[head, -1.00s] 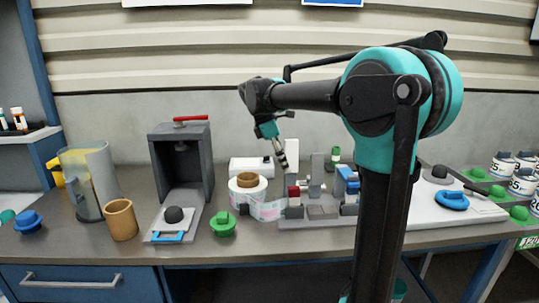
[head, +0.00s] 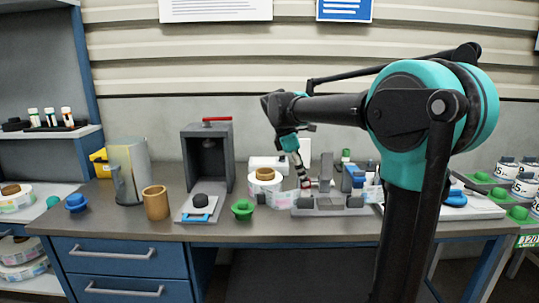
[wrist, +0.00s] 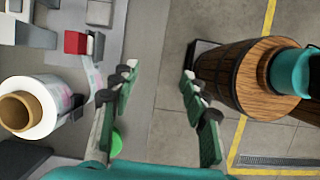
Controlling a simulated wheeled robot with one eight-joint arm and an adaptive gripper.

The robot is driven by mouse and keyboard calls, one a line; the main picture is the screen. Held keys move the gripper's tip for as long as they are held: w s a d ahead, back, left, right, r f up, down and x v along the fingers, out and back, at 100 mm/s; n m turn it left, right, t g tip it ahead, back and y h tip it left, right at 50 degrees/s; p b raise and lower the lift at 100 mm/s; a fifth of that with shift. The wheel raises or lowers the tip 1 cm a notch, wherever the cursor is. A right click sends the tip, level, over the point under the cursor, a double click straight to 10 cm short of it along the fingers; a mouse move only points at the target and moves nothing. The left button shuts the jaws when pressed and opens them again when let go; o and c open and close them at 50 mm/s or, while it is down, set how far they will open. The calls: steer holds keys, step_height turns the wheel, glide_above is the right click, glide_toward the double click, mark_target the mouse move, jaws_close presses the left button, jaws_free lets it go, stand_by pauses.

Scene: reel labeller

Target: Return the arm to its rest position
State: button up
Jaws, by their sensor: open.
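My arm reaches out over the workbench in the head view, its elbow bent and its last part pointing down. Bare grey floor shows between the fingertips.
A grey press (head: 208,160) with a red handle, a brown cup (head: 156,203), a jug (head: 128,170) and a green knobbed piece (head: 242,210) stand on the bench left of my gripper. White reels (head: 525,187) stand at the right. Drawers (head: 110,255) are below.

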steer(key=s+d+f+m+t+y, duration=0.2)
steer(key=s+d+f+m, duration=0.2)
steer(key=s+f+m, duration=0.4)
steer(key=s+d+f+m+t+y, duration=0.2)
steer(key=s+d+f+m, duration=0.2)
steer(key=s+f+m, duration=0.5)
steer(key=s+f, duration=0.4)
steer(key=f, duration=0.5)
steer(key=shift+s, duration=0.2)
steer(key=shift+d, duration=0.1)
